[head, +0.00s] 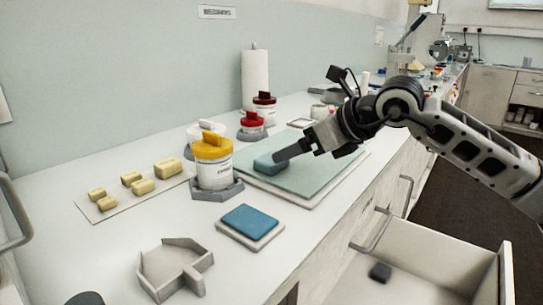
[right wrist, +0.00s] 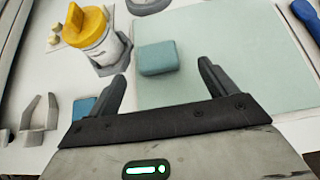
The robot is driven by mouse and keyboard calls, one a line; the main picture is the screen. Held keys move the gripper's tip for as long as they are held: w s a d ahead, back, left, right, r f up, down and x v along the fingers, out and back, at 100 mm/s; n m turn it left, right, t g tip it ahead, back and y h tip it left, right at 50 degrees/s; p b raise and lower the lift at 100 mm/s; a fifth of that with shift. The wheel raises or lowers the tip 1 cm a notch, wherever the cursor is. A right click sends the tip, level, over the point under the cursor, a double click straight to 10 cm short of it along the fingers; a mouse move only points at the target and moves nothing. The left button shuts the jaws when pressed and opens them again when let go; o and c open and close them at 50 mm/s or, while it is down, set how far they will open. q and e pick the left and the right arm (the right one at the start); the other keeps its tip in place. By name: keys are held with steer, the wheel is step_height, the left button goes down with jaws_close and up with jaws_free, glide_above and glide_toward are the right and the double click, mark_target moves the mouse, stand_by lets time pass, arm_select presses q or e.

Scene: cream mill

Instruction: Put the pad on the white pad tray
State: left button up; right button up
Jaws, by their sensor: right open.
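A teal block-like pad (head: 268,164) lies on the pale green glass board (head: 318,178), near its left end. It also shows in the right wrist view (right wrist: 158,58), ahead of and between the two fingers. A small white tray (head: 248,241) sits nearer the front edge of the counter, with a flat blue pad (head: 250,221) on it. Part of this blue pad shows beside the left finger in the right wrist view (right wrist: 83,106). My right gripper (head: 281,157) is open and empty, its fingers close to the teal pad; contact cannot be told. My left gripper is not in view.
A yellow-lidded jar (head: 213,165) stands on a grey base just left of the teal pad. Red-lidded jars (head: 252,125) and a paper roll (head: 255,80) stand behind. A grey open holder (head: 172,268) is at front left. An open drawer (head: 420,265) juts out below.

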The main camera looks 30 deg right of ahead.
mark_target(272, 163)
steer(key=x, duration=0.5)
steer(key=shift+w+a+f+p, duration=0.15)
steer(key=shift+w+a+p, duration=0.1)
steer(key=shift+a+p, duration=0.15)
steer(key=shift+w+a+f, duration=0.1)
steer(key=shift+w+f, duration=0.15)
steer(key=shift+w, duration=0.05)
arm_select(q)
steer(key=shift+s+a+r, duration=0.2)
steer(key=shift+a+r, duration=0.1)
steer(key=shift+r, duration=0.45)
arm_select(e)
steer(key=c, duration=1.1)
steer(key=shift+c, duration=0.2)
arm_select(q)
steer(key=shift+w, duration=0.1)
